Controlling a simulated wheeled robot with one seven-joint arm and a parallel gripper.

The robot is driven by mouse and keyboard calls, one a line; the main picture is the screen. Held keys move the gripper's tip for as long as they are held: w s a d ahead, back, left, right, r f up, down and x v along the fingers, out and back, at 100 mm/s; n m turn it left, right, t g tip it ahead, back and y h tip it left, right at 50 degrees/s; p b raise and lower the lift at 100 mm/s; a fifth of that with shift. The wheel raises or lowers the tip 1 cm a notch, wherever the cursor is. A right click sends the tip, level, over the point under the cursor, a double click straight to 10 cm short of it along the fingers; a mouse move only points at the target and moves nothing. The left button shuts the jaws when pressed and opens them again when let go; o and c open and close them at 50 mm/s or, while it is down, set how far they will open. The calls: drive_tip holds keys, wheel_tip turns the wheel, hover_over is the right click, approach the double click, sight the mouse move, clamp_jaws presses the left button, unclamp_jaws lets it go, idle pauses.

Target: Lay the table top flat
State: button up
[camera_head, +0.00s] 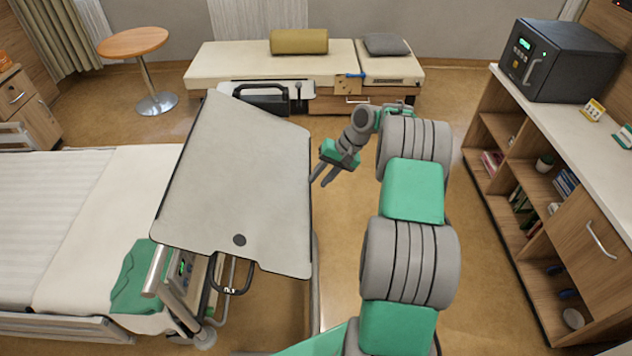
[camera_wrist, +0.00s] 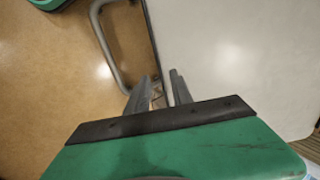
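The table top (camera_head: 235,170) is a pale grey panel with a dark rim and a round dark spot near its lower edge. It is tilted, not level, beside the bed. My gripper (camera_head: 320,178) is just right of its right edge in the head view. In the wrist view my gripper (camera_wrist: 160,88) has its two fingers apart, and the edge of the table top (camera_wrist: 225,60) runs down toward the gap between them. I cannot tell whether either finger touches the panel. The panel hides most of its stand.
The bed (camera_head: 75,200) with a green cloth (camera_head: 135,280) is at left. A bench (camera_head: 230,62) with cushions lies behind, and a round side table (camera_head: 133,42) stands back left. A shelf unit (camera_head: 550,190) with a microwave (camera_head: 560,58) lines the right.

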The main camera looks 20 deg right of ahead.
sight(311, 189)
drive_tip(key=shift+x, duration=1.5)
drive_tip(key=shift+c, duration=0.4)
clamp_jaws()
